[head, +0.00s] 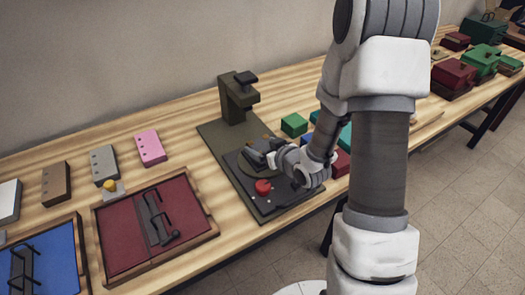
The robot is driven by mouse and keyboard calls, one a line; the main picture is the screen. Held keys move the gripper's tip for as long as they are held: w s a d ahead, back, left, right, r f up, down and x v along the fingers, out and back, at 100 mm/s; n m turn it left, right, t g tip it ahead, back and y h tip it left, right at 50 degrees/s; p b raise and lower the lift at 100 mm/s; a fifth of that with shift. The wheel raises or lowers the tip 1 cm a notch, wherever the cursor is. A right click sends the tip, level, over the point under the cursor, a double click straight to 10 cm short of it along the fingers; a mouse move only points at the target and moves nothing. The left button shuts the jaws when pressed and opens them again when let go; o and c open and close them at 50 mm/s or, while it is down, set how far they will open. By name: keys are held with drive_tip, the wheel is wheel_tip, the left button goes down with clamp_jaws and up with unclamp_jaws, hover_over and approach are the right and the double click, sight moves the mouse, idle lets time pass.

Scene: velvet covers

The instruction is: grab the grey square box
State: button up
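My gripper (258,152) is low over the dark plate of an olive press-like stand (216,143), its dark fingers pointing left. The fingers are small and blend with dark grey shapes beneath them, so I cannot tell whether they are open or hold anything. A grey box (103,163) with small dots on its face stands at the back left of the table, well away from my gripper. It looks more oblong than square. No other clearly grey square box shows; one under the gripper could be hidden.
A red knob (263,187) sits on the stand's plate, close to my gripper. Open maroon (125,235) and blue (45,262) cases lie at the front left. A green box (294,124) is just right of the stand. More red and green boxes crowd the right end.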

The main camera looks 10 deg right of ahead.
drive_tip(key=c, duration=0.7)
drive_tip(key=shift+o, duration=0.2)
drive_tip(key=shift+r, duration=0.1)
